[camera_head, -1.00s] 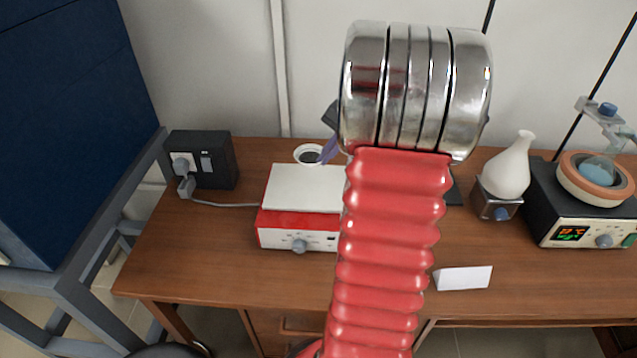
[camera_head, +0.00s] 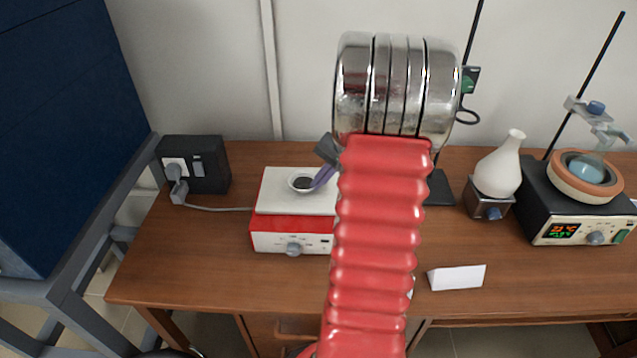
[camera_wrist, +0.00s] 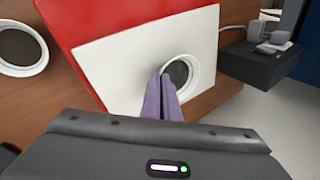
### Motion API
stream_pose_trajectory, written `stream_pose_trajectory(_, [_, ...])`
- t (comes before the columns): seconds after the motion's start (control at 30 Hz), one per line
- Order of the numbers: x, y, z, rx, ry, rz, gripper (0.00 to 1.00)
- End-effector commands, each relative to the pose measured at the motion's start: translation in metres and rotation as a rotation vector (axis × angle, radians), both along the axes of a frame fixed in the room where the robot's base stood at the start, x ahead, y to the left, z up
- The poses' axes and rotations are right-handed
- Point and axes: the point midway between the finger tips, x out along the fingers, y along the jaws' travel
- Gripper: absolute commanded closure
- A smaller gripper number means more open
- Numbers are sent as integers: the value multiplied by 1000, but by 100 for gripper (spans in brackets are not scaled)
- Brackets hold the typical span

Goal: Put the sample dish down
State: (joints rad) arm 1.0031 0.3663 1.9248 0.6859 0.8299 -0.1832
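The sample dish (camera_head: 301,184), a small white round bowl with dark contents, is over the white top plate (camera_head: 275,185) of a red and white device. It also shows in the wrist view (camera_wrist: 180,73), over the plate's right part. My gripper (camera_head: 320,178) has its purple fingers closed together on the dish's rim. In the wrist view the fingertips (camera_wrist: 161,77) meet at the rim's near left side. I cannot tell whether the dish touches the plate. My red arm hides the device's right end in the head view.
A second white dish (camera_wrist: 20,50) lies on the wood at the left of the wrist view. A black power box (camera_head: 195,165) with a cable stands left of the device. A white flask (camera_head: 499,167) and a heater (camera_head: 575,215) stand right. A folded white card (camera_head: 457,277) is in front.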

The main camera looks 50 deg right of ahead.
Motion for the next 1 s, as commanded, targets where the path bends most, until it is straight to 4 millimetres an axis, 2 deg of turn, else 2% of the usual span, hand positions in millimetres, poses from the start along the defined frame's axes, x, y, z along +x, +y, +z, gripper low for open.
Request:
stream_pose_trajectory(0.4, [0, 0, -7, 0, 0, 0, 100])
stream_pose_trajectory(0.7, [0, 0, -6, 0, 0, 0, 80])
stream_pose_trajectory(1.0, [-1, 0, -4, -1, 1, 0, 80])
